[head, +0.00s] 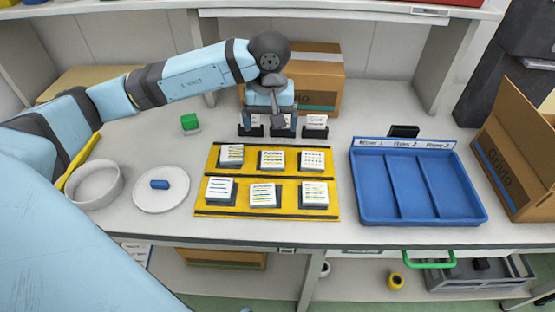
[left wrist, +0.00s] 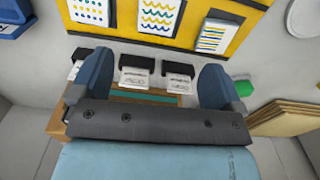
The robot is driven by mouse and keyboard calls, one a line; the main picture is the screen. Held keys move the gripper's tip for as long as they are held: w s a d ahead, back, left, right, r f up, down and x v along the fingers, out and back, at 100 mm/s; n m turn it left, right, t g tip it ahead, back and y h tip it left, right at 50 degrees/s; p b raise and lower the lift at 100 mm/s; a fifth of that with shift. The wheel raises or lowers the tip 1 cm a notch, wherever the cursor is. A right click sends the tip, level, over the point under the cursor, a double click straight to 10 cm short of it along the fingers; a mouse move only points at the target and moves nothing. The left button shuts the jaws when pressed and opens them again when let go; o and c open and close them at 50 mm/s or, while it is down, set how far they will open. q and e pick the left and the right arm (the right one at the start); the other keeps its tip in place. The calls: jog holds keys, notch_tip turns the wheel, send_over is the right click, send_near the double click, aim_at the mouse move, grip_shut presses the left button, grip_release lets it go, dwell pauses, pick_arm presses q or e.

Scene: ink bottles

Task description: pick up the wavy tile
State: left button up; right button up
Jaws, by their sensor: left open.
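The wavy tile (head: 271,160) appears to be the middle tile of the back row on the yellow board (head: 247,211). In the left wrist view a white tile with colored wavy lines (left wrist: 160,15) shows at the top, between a dotted tile (left wrist: 89,10) and a straight-lined tile (left wrist: 213,36). Front-row markings are too small to tell surely. My left gripper (head: 270,112) hangs behind the board, over the small black card stands. In the left wrist view its two fingers (left wrist: 156,75) are spread with nothing held. My right gripper is not in view.
Black stands with white cards (left wrist: 137,76) are behind the board. A cardboard box (head: 318,80) stands further back. A blue compartment tray (head: 372,213) is at right. A white bowl (head: 94,185), a round white dish (head: 161,200) and a green block (head: 190,122) are at left.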

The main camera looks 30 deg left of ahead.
aim_at(273, 158)
pick_arm(q)
notch_tip(273, 158, down, 12)
jog(key=shift+w+d+r, duration=0.1)
jog(key=shift+r, duration=0.05)
jog(key=c, duration=1.1)
jog(key=shift+o, duration=0.2)
jog(key=shift+r, duration=0.15)
